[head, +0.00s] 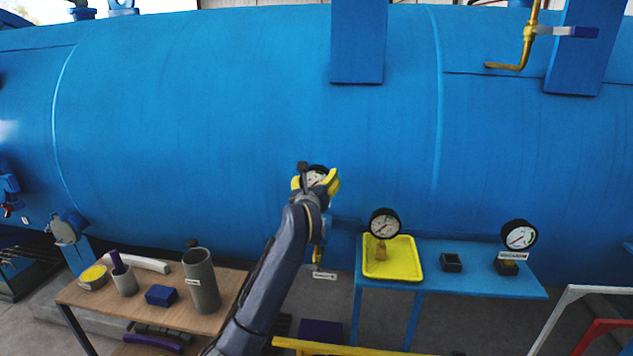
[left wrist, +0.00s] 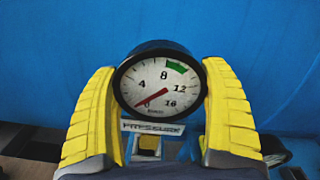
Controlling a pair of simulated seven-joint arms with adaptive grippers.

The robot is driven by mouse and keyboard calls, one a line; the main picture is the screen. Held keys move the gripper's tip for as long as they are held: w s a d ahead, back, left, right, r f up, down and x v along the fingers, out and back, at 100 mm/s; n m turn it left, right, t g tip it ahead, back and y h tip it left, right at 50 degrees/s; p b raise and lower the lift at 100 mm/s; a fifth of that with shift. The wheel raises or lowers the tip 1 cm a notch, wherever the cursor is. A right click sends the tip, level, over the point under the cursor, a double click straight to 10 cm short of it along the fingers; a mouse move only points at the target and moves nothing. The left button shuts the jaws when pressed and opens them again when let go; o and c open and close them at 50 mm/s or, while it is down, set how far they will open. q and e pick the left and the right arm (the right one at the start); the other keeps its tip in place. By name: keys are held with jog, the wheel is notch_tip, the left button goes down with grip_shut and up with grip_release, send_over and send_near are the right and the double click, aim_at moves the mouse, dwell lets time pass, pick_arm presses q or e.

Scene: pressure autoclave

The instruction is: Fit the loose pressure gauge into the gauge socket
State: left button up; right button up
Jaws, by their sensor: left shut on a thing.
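My left gripper (head: 315,182) has yellow fingers and is shut on a round, black-rimmed pressure gauge in front of the blue tank. In the left wrist view, my left gripper (left wrist: 160,100) has one finger on each side of the gauge (left wrist: 161,85), whose white dial faces the camera, roughly upright. A white plate reading PRESSURE (left wrist: 152,126) shows just below the dial, with brass parts (left wrist: 148,143) beneath. In the head view my arm partly hides the gauge and a brass fitting (head: 317,257) below it. I cannot tell whether the gauge's stem is in a socket. My right gripper is out of view.
A second gauge (head: 384,223) stands at the yellow tray (head: 405,272) on the blue table (head: 480,284). A third gauge (head: 519,235) is at the table's right. A wooden table (head: 120,306) at left holds a grey cylinder (head: 201,280). The blue tank (head: 230,110) fills the background.

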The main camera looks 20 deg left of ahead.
pick_arm(q)
jog(key=shift+f, duration=2.25)
dwell(0.7)
jog(key=o, duration=1.5)
jog(key=shift+f, duration=0.1)
jog(key=s+d, duration=0.1)
jog(key=s, duration=1.1)
jog(key=shift+d, duration=0.3)
